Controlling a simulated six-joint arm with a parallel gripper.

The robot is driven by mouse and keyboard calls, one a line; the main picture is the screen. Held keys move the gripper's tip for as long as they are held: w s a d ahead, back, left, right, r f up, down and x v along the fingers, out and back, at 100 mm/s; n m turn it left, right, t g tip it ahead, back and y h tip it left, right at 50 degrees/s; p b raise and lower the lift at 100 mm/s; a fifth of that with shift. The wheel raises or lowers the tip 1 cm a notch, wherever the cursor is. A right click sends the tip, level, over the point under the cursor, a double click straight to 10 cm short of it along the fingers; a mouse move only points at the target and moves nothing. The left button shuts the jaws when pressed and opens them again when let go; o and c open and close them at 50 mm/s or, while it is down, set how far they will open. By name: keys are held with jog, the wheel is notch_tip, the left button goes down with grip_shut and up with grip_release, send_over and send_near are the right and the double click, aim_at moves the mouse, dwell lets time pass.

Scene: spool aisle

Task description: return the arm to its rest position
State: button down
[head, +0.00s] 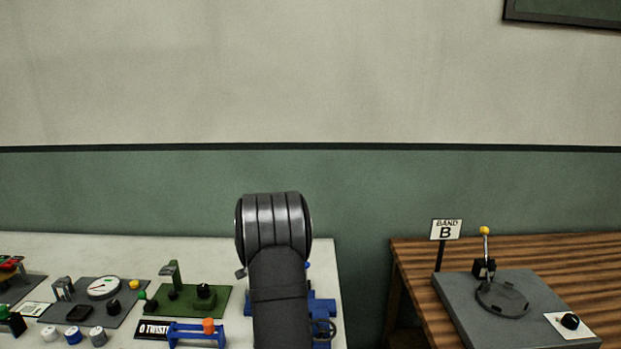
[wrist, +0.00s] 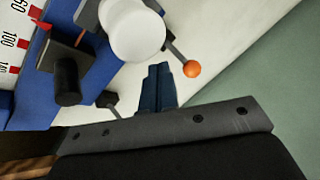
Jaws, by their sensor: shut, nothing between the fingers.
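My gripper (wrist: 159,68) shows in the wrist view as two dark blue fingers pressed together, with nothing between them. It is over the pale bench, close to a blue device (wrist: 57,62) with a numbered scale and red marks. A white cylinder (wrist: 132,30) and a lever with an orange ball (wrist: 192,69) are just beyond the fingertips. I cannot tell whether anything touches. In the head view my dark arm rises at the centre and hides the gripper and most of the blue device (head: 322,308).
The pale bench (head: 90,246) holds a dark gauge panel (head: 103,288), a green plate with a fixture (head: 185,297) and a small blue rack (head: 196,334). A gap separates the tables.

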jog(key=shift+s+f+t, duration=0.4)
jog(key=shift+s+t, duration=0.2)
jog(key=shift+t, duration=0.2)
jog(key=shift+s+d, duration=0.15)
jog(key=shift+d, duration=0.1)
jog(key=shift+a, duration=0.1)
jog(key=shift+w+a+r, duration=0.1)
jog(key=shift+w+a, duration=0.1)
jog(key=shift+w, duration=0.05)
jog(key=shift+w+r+g, duration=0.35)
jog(key=shift+w+g, duration=0.35)
jog(key=shift+g, duration=0.3)
jog(key=shift+w+d+r+g, duration=0.15)
jog(key=shift+w+r+g, duration=0.3)
jog(key=shift+w+g, duration=0.3)
jog(key=shift+w+d+r+g, duration=0.1)
jog(key=shift+w+r+g, duration=0.4)
jog(key=shift+w, duration=0.4)
